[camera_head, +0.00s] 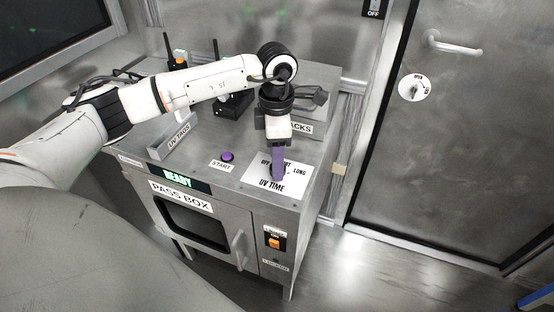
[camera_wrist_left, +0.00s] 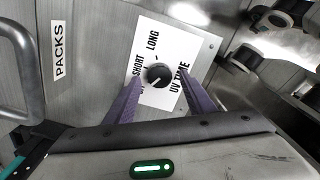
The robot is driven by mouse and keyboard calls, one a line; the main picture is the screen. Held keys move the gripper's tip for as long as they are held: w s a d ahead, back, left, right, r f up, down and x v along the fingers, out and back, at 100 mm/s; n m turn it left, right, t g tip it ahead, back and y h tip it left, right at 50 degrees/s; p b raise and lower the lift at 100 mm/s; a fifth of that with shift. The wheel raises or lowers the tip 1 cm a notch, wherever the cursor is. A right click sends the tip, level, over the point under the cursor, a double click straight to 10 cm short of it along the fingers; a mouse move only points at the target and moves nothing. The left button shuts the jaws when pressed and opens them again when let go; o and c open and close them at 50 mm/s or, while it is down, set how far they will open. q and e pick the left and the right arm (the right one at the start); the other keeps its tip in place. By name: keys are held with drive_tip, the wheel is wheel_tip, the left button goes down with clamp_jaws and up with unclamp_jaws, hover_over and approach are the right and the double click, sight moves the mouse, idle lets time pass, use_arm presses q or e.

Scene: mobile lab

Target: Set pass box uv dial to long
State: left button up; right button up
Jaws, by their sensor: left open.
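The pass box (camera_head: 222,200) is a grey metal cabinet with a READY display (camera_head: 178,177) on its front. Its UV TIME plate (camera_head: 296,183) is white and lies on the top right, marked OFF, SHORT and LONG. In the left wrist view, the round black dial (camera_wrist_left: 157,76) sits on that plate, its pointer mark hard to read. My left gripper (camera_head: 279,177) has purple fingers and hangs over the plate. The left wrist view shows the fingers (camera_wrist_left: 158,100) open, one on each side of the dial, apart from it. The dial is hidden behind the gripper in the head view.
A purple START button (camera_head: 227,156) is on the top, left of the plate. A UV TAGS holder (camera_head: 178,136), black radios (camera_head: 232,104) and a PACKS holder (camera_head: 306,127) stand behind. An orange switch (camera_head: 274,241) is on the front. A closed metal door (camera_head: 470,130) stands at right.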

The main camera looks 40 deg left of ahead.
use_arm(q)
drive_tip(key=shift+f, duration=0.6)
drive_tip(key=c, duration=1.1)
drive_tip(key=shift+o, duration=0.2)
